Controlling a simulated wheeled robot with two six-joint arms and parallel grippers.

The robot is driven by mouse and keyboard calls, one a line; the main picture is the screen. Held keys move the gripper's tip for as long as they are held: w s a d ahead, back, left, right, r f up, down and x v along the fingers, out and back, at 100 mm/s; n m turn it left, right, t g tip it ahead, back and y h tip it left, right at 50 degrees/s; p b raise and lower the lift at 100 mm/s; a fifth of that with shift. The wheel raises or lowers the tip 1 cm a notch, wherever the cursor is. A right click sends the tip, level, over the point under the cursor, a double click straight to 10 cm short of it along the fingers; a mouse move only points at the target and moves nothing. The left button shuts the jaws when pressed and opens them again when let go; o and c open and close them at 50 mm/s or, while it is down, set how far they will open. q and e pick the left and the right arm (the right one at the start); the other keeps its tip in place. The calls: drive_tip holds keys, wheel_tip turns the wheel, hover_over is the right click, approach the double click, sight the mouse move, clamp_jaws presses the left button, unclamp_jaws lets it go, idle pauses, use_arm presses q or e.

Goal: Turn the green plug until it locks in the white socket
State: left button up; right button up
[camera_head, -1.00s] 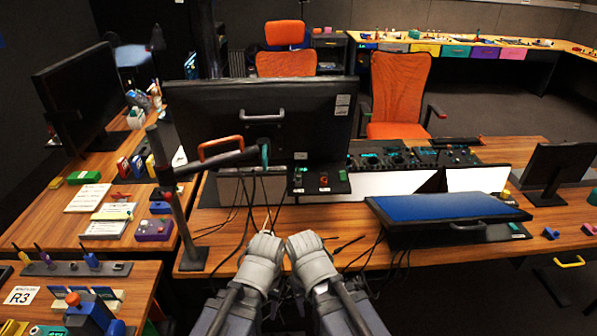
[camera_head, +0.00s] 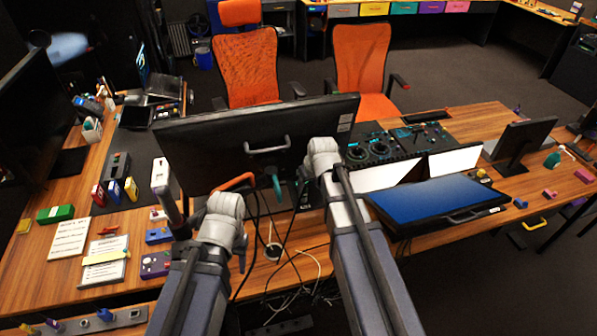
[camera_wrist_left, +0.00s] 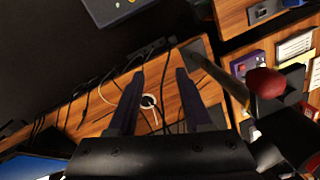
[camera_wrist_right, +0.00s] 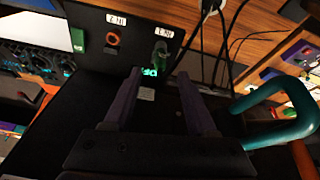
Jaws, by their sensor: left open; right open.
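A dark panel (camera_wrist_right: 135,20) in the right wrist view carries a dark green plug (camera_wrist_right: 160,48) under a white label, beside an orange-red ring (camera_wrist_right: 113,39). My left gripper (camera_wrist_left: 160,74) is open and empty above the wooden desk. In the head view my right arm and the monitor hide the plug.
A large monitor (camera_head: 215,145) stands directly ahead. A teal handle (camera_wrist_right: 290,110) is close to my right gripper. Loose cables (camera_head: 300,270) and a round grommet (camera_wrist_left: 148,101) lie below my left gripper. A blue-topped panel (camera_head: 440,205) is at the right.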

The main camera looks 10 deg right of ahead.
sight(306, 189)
drive_tip(key=shift+b+x, duration=3.7)
drive_tip(key=shift+x, duration=0.3)
drive_tip(key=shift+s, duration=0.1)
clamp_jaws()
drive_tip(key=shift+m, duration=0.3)
